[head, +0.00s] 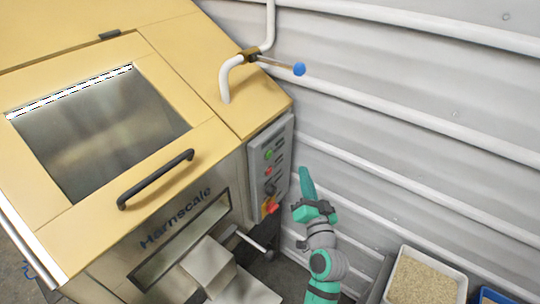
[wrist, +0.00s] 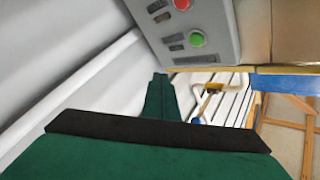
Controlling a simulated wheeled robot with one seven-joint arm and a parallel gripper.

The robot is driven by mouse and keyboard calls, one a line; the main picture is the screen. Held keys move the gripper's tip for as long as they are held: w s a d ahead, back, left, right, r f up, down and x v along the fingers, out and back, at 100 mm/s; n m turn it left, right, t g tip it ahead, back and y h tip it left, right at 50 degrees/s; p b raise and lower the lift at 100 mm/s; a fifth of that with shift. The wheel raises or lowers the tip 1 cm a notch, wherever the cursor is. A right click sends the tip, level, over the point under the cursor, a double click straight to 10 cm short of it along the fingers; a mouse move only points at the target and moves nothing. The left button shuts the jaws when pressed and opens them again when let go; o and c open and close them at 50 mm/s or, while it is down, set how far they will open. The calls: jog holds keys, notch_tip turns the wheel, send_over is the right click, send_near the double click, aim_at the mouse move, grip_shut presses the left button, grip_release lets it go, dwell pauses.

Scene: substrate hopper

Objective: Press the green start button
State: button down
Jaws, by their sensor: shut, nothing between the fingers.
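The green start button (head: 268,154) is near the top of a grey control panel (head: 283,137) on the side of the yellow-topped machine. It also shows in the wrist view (wrist: 196,39), with a red button (wrist: 181,4) beside it. My gripper (head: 304,171) is teal, shut and empty, pointing upward to the right of the panel. In the head view its tips are right of the green button and slightly lower. In the wrist view the fingertips (wrist: 160,78) are below and left of the button, with a visible gap. Nothing hides the button.
A blue-ended lever (head: 299,69) juts out above. A corrugated wall (head: 410,150) stands behind my gripper. A tray of grain (head: 424,280) is at lower right. The space between gripper and panel looks clear.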

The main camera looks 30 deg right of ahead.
jog(key=shift+w, duration=0.1)
send_near(270, 155)
jog(key=w+d+r, duration=0.1)
jog(key=w+d, duration=0.3)
jog(key=shift+w+d, duration=0.15)
jog(key=shift+d, duration=0.1)
jog(key=shift+w, duration=0.15)
dwell(1.9)
jog(key=shift+w+a, duration=0.15)
jog(key=shift+w, duration=0.1)
